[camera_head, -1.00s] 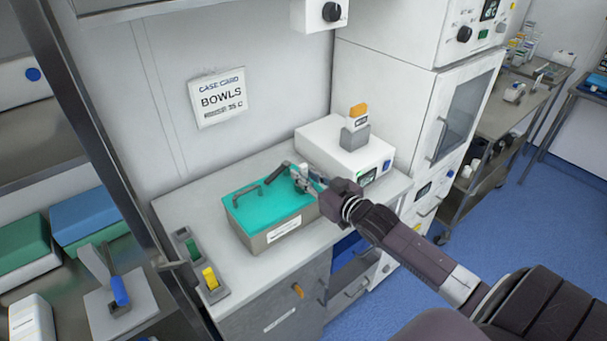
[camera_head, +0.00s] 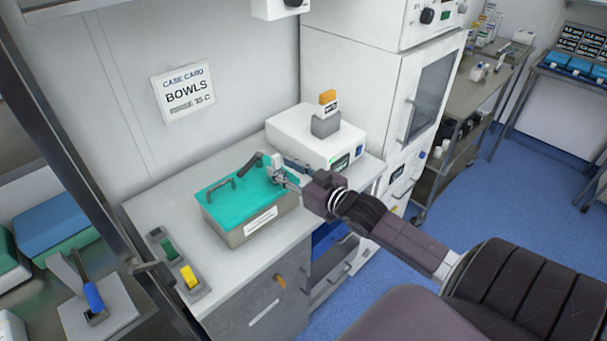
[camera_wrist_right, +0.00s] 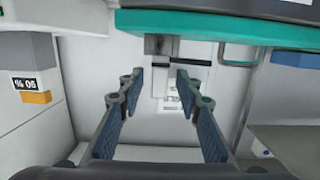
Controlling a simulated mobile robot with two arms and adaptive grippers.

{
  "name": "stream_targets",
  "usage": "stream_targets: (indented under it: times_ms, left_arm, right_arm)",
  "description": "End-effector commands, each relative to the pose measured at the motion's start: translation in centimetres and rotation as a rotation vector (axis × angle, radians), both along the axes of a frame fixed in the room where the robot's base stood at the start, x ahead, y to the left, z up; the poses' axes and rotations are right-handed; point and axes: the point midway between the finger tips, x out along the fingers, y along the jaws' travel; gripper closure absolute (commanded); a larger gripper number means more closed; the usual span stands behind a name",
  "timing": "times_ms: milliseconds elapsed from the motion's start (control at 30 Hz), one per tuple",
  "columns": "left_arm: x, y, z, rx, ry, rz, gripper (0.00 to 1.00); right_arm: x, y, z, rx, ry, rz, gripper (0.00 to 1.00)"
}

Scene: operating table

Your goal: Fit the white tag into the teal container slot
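The teal-topped container (camera_head: 228,196) stands on the white counter, with a grey body and a white label (camera_head: 261,220) on its front. My right gripper (camera_head: 276,172) is at the right end of the container. In the right wrist view, its two fingers (camera_wrist_right: 160,80) stand apart. A small pale plate with holes (camera_wrist_right: 172,102) shows in line with the gap; I cannot tell whether it is the white tag. The container's teal edge (camera_wrist_right: 215,27) and a grey fitting (camera_wrist_right: 158,45) lie just beyond the fingertips. No slot shows clearly. My left gripper is not in view.
A white device (camera_head: 300,135) carries a grey block with an orange-topped card (camera_head: 328,101), close behind the right gripper. Green and yellow pieces sit in a grey holder (camera_head: 200,292) at the counter's left front. A "BOWLS" case card (camera_head: 186,92) is on the wall.

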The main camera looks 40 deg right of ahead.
Motion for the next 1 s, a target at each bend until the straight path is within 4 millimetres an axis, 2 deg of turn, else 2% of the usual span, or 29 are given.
stream_targets:
  times_ms: [200,500,700,1000]
  left_arm:
    - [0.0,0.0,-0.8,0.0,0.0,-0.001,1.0]
    - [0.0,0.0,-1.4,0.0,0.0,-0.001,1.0]
    - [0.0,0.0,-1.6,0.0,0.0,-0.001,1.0]
    - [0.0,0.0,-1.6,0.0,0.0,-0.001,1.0]
  right_arm:
    - [-3.4,-0.2,0.2,0.001,0.003,0.001,0.68]
    - [-7.2,-0.5,0.9,0.0,0.0,0.0,0.68]
    - [-8.4,-0.6,1.2,0.0,0.0,0.0,0.68]
    - [-8.7,-0.6,1.3,0.0,-0.001,0.0,0.68]
